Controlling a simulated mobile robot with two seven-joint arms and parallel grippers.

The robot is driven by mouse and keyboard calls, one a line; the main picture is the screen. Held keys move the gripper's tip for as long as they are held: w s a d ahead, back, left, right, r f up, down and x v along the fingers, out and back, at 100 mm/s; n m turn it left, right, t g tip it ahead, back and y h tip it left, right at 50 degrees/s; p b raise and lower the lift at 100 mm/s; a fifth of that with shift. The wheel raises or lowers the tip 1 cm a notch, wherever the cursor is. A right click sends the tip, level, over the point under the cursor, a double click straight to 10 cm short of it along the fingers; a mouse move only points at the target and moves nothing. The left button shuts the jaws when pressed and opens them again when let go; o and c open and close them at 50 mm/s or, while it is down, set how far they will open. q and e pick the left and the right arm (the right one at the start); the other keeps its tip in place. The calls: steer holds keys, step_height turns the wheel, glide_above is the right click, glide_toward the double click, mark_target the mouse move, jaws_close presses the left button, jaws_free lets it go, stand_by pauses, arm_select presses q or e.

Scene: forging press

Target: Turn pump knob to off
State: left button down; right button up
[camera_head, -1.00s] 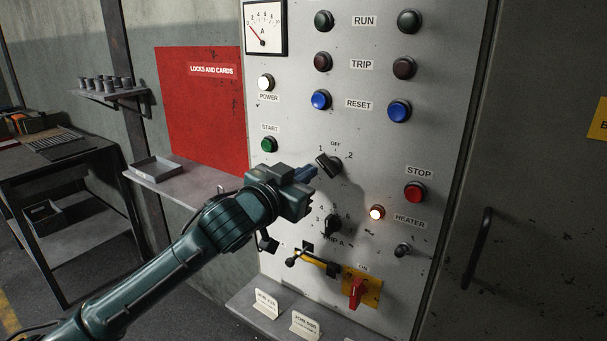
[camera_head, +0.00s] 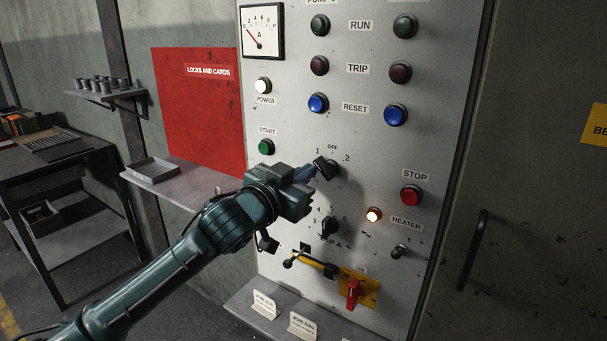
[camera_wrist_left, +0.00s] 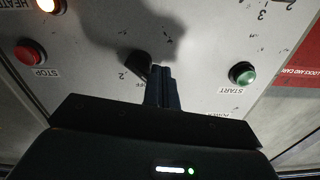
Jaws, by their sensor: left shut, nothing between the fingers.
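The black pump knob (camera_head: 327,168) is on the grey panel, under the labels 1, OFF and 2. Its raised grip leans to the upper left, toward the 1. My left gripper (camera_head: 309,174) is shut and empty, with its fingertips close against the left side of the knob. In the left wrist view the knob (camera_wrist_left: 139,66) shows upside down, right beside the closed fingertips (camera_wrist_left: 162,72). I cannot tell for sure whether they touch. The fingers partly cover the OFF label there. My right gripper is not in view.
Below the knob are another black selector (camera_head: 330,228), a lit heater lamp (camera_head: 374,215) and a red switch (camera_head: 352,294) on a yellow plate. The green start button (camera_head: 266,146) and red stop button (camera_head: 411,195) flank the knob. A shelf with a grey tray (camera_head: 153,169) is at left.

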arm_select(q)
steer(key=shift+s+d+r, duration=0.35)
steer(key=shift+d+r, duration=0.1)
steer(key=shift+d, duration=0.05)
stand_by(1.2)
steer(key=shift+a, duration=0.15)
steer(key=v, duration=0.8)
steer(key=shift+a, duration=0.3)
steer(key=shift+w, duration=0.1)
